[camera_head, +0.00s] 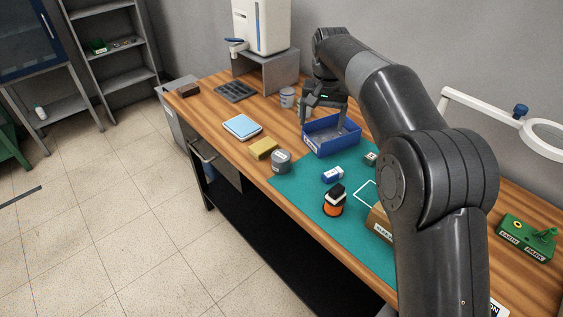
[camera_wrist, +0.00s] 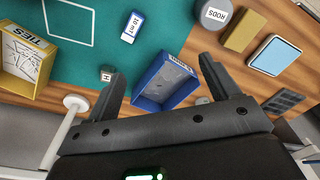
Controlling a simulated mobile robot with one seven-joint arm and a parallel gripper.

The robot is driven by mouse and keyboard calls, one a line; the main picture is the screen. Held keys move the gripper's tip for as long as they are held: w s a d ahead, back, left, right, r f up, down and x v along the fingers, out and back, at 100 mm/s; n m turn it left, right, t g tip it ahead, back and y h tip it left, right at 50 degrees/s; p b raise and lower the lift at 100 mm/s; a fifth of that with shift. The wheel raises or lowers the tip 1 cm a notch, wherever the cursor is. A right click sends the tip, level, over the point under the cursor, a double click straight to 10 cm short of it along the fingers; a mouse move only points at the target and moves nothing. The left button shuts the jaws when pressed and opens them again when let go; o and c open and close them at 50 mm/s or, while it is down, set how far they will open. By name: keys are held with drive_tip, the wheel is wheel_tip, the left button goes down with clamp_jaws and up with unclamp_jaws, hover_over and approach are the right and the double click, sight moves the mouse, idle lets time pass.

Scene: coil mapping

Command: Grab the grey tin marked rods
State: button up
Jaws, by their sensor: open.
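The grey tin marked RODS (camera_head: 281,161) stands upright on the wooden bench near its front edge, beside the green mat. In the wrist view the tin (camera_wrist: 215,14) is at the top edge, its lid and label facing the camera and its far side cut off. My gripper (camera_head: 323,112) is open and empty, above the blue bin (camera_head: 335,147), behind and to the right of the tin in the head view. In the wrist view the open fingers (camera_wrist: 160,75) frame the bin, and the tin lies beyond the right finger, apart from it.
A yellow block (camera_head: 263,148) stands close to the tin, with a light-blue pad (camera_head: 242,126) farther left. On the green mat (camera_head: 300,188) are a small blue-and-white box (camera_head: 332,174) and an orange-and-black object (camera_head: 334,203). A dispenser (camera_head: 261,25) stands at the back.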

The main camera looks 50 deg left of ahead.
drive_tip(key=n, duration=0.1)
hover_over(281, 155)
drive_tip(key=shift+g+h, duration=0.3)
drive_tip(key=f, duration=0.7)
drive_tip(key=shift+s+d+f, duration=0.1)
drive_tip(key=shift+d, duration=0.1)
wheel_tip(281, 155, down, 5)
drive_tip(key=shift+r, duration=0.1)
drive_tip(key=shift+a+f, duration=0.15)
drive_tip(key=shift+f, duration=2.7)
drive_tip(key=shift+c, duration=0.5)
drive_tip(key=c, duration=1)
drive_tip(key=shift+r, duration=0.1)
